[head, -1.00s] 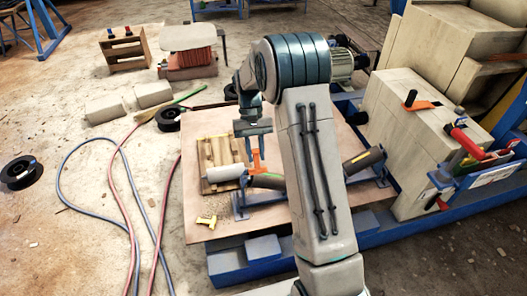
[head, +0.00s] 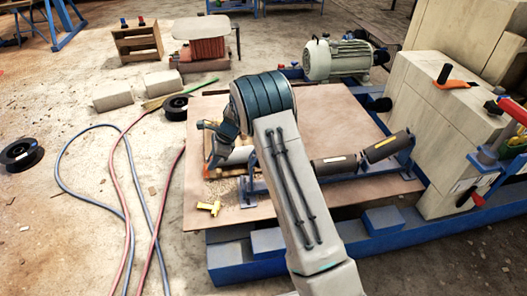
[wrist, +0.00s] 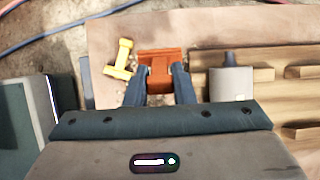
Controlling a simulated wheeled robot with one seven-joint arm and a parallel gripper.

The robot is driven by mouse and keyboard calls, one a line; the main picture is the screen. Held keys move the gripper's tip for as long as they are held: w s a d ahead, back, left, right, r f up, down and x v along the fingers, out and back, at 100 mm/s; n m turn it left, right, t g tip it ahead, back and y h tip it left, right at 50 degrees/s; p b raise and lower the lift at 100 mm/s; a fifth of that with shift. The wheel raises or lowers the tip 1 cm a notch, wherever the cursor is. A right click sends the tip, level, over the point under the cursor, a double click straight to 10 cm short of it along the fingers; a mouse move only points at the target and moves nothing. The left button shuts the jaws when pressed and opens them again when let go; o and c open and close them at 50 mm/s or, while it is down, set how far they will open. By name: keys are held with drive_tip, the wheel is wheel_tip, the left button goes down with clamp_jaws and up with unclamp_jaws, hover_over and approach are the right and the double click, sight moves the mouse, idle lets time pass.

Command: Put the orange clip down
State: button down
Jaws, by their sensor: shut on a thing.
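My gripper (wrist: 158,88) is shut on the orange clip (wrist: 162,62) in the wrist view. The clip sits between the two dark fingertips and sticks out beyond them, over the brown sheet (wrist: 120,30). I cannot tell whether it touches the sheet. In the head view my gripper (head: 210,158) is at the left part of the sheet, beside the wooden slatted piece, and the clip is mostly hidden there. A yellow piece (wrist: 121,60) lies on the sheet just left of the clip; the head view shows it too (head: 208,208).
The wooden slatted piece (wrist: 262,75) with a pale cylinder (wrist: 231,84) is right of the clip. Dark rollers (head: 380,147) on a blue frame stand right of my arm. Hoses (head: 128,170) and a black spool (head: 176,107) lie left. The sheet's front left is mostly clear.

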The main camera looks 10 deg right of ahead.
wheel_tip(320, 180, down, 10)
drive_tip(key=b, duration=0.4)
drive_tip(key=shift+f, duration=0.15)
drive_tip(key=c, duration=1.2)
unclamp_jaws()
drive_tip(key=shift+c, duration=0.2)
